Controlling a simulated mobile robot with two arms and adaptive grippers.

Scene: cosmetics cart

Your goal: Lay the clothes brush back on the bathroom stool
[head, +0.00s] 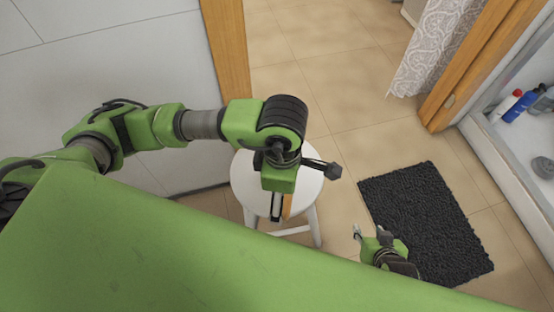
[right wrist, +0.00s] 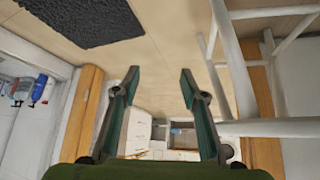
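The white round bathroom stool (head: 243,185) stands left of the mat in the head view. My left gripper (head: 276,207) is above it and hides much of the seat. A narrow tan, wood-coloured strip (head: 287,207) shows beside that gripper, over the seat's front edge. It may be the clothes brush; I cannot tell whether it is held or resting. My right gripper (head: 370,235) is low, right of the stool, with its fingers apart and empty. The right wrist view shows the same open fingers (right wrist: 160,90), with the stool's white legs (right wrist: 232,60) at the upper right.
A dark mat (head: 425,220) lies on the tiled floor at right. A white shelf (head: 500,165) with bottles (head: 520,106) stands at the far right. A patterned curtain (head: 435,45) hangs behind, by a wooden door frame (head: 470,75). Floor between stool and mat is clear.

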